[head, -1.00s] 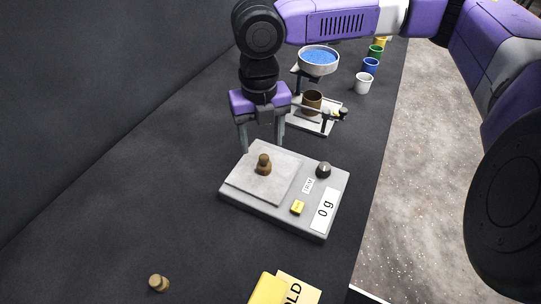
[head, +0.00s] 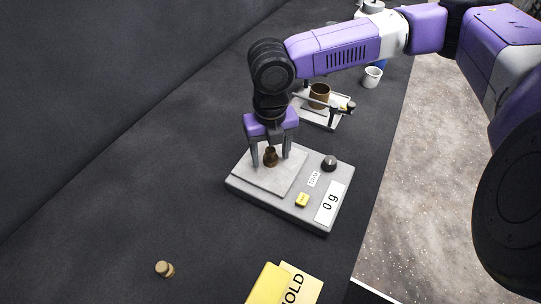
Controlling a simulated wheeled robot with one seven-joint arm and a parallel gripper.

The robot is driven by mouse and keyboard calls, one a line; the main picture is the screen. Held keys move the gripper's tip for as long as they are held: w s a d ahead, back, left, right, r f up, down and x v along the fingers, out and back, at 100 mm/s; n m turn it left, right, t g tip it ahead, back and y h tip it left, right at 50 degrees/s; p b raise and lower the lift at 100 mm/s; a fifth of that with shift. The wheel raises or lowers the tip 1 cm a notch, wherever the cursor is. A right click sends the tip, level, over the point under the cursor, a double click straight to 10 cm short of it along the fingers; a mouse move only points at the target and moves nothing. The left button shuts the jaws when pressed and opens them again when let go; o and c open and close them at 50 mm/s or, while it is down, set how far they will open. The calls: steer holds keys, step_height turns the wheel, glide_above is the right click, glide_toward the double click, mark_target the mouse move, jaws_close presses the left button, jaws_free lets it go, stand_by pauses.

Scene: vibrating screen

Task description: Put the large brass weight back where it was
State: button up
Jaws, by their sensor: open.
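A brass weight (head: 270,158) stands upright on the plate of a grey scale (head: 240,184). My gripper (head: 270,162) is open and lowered over it, with one finger on each side of the weight. I cannot tell whether the fingers touch it. The scale's display (head: 330,203) reads 0 g. A second brass weight (head: 165,269) lies tilted or on its side on the dark table at the front left.
The scale carries a black knob (head: 329,163) and a yellow button (head: 302,199). A yellow block and card (head: 297,284) sit at the front edge. Behind stand a brown cup (head: 320,95) on a small stand and a white cup (head: 372,77).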

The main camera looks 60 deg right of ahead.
jaws_close()
steer(key=shift+r, duration=0.1)
